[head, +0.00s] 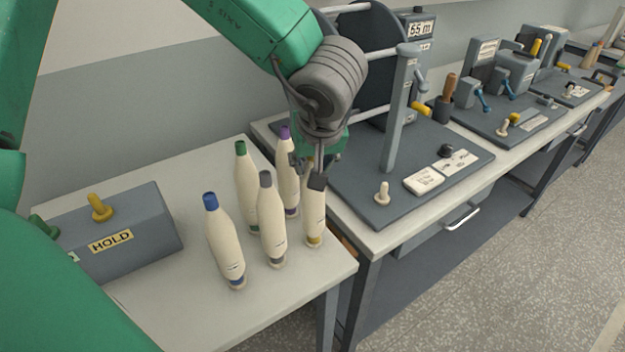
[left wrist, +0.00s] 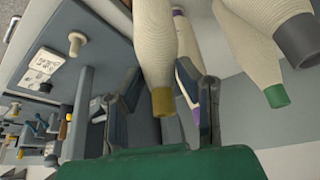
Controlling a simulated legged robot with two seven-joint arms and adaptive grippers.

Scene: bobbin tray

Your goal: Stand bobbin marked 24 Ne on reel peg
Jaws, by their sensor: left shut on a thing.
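Several cream bobbins stand on the pale table: blue-tipped (head: 224,242), green-tipped (head: 247,188), grey-tipped (head: 271,222), purple-tipped (head: 286,172) and a gold-banded one (head: 315,212). Their small labels are too small to read, so I cannot tell which is marked 24 Ne. My left gripper (head: 308,174) reaches down over the gold-banded bobbin and is shut on its top. In the left wrist view, its gold tip (left wrist: 164,102) is between the fingers (left wrist: 163,88). The cream reel peg (head: 382,193) stands empty on the dark base plate, also seen in the left wrist view (left wrist: 76,42).
A grey HOLD box (head: 125,232) with a yellow lever stands left on the table. The reel stand's grey post (head: 397,120) rises behind the peg. A white card (head: 424,180) lies beside the peg. The purple-tipped and grey-tipped bobbins stand close to the gripped one.

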